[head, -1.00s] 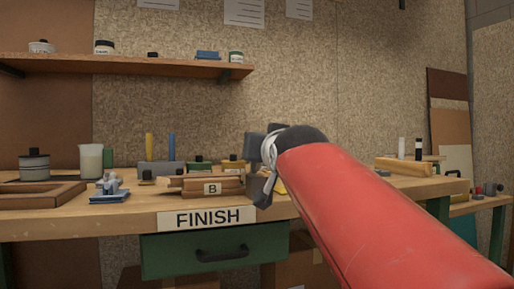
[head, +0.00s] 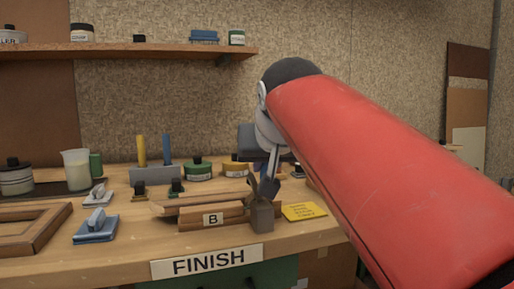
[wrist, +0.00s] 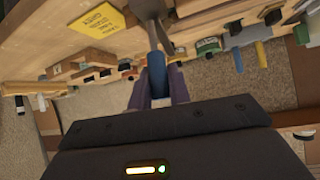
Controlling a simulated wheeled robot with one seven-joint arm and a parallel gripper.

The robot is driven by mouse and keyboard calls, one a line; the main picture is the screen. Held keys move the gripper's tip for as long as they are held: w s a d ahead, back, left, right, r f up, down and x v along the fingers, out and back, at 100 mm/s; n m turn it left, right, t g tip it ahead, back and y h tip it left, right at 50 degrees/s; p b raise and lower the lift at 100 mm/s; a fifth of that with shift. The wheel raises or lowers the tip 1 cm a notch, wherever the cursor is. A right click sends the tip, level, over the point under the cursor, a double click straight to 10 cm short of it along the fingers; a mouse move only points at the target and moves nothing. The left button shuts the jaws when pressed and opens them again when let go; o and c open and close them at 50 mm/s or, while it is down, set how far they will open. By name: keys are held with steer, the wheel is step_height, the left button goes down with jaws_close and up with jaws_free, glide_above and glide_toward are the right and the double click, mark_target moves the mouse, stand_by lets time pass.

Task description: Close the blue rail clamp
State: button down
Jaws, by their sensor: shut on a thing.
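My gripper (head: 268,186) is over the bench to the right of the block marked B. It also shows in the wrist view (wrist: 158,92), shut around a blue handle (wrist: 156,75) with a grey metal end (wrist: 148,10). A blue-based fixture with a grey top (head: 97,226) sits at the front left of the bench, apart from my gripper. A blue upright bar (head: 166,149) and a yellow one (head: 141,150) stand at a grey block (head: 153,175) farther back. I cannot tell for sure which blue thing is the rail clamp, or whether it is open.
The block marked B (head: 212,218) lies left of my gripper, with a yellow card (head: 304,211) to the right. Several tins and a jug (head: 77,168) stand behind. A wooden frame (head: 32,228) lies at the left. The front left-middle of the bench (head: 140,235) is clear.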

steer(key=shift+w+a+r+g, duration=0.15)
steer(key=shift+w+g, duration=0.4)
steer(key=shift+g, duration=0.05)
steer(key=c, duration=1.3)
jaws_free()
steer(key=v, duration=0.7)
steer(key=shift+s+r, duration=0.25)
steer(key=shift+a, duration=0.1)
steer(key=shift+c, duration=0.4)
